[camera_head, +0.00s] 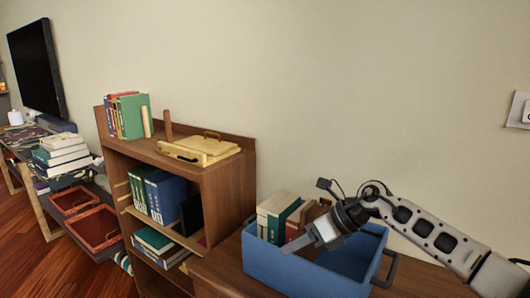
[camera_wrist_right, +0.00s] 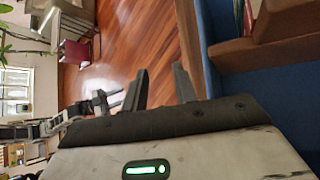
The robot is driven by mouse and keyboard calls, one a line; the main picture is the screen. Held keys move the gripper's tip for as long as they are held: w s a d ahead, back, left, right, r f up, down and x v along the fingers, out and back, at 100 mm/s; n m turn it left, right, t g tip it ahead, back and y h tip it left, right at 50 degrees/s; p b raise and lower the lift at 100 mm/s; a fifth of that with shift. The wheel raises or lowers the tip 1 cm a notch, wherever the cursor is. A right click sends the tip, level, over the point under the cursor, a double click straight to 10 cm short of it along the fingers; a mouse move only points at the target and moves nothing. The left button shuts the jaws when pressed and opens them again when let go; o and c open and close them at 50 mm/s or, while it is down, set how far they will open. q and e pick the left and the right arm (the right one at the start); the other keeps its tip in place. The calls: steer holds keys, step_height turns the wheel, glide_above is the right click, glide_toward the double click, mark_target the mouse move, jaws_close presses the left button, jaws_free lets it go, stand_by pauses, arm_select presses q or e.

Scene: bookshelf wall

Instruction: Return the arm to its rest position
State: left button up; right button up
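My right arm comes in from the right in the head view. Its gripper (camera_head: 300,243) is over the left part of a blue crate (camera_head: 290,274), close to the books in it. In the right wrist view the two dark fingers (camera_wrist_right: 160,88) stand apart with only floor seen between them, so the gripper is open and empty. My left gripper does not show in the head view. A grey jointed shape (camera_wrist_right: 104,102) in the right wrist view looks like part of my left arm, too small to tell its finger state.
Several books (camera_head: 278,214) stand in the crate's left end; its right part looks empty. The crate sits on a low wooden top (camera_head: 225,270) against the wall. Left of it is a taller bookshelf (camera_head: 230,190) with books and a yellow tray-like thing (camera_head: 205,147) on top.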

steer(key=s+a+f+m+t+y, duration=0.3)
steer(key=s+a+m+t+y, duration=0.2)
steer(key=s+a+m+y, duration=0.55)
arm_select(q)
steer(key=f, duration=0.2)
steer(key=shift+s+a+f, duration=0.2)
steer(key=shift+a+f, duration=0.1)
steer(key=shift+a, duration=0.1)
arm_select(e)
steer(key=s+d+f+m+t+h, duration=0.1)
steer(key=s+d+f+m+h, duration=0.8)
steer(key=m, duration=0.7)
steer(key=s+d+f+m+t+h, duration=0.2)
steer(key=s+d+f+m+h, duration=0.6)
steer(key=f+m, duration=0.4)
steer(key=s+d+m, duration=0.1)
steer(key=d+m, duration=0.1)
steer(key=m, duration=0.3)
steer(key=shift+d+f+h, duration=0.15)
steer(key=shift+f+h, duration=0.2)
steer(key=shift+f, duration=0.05)
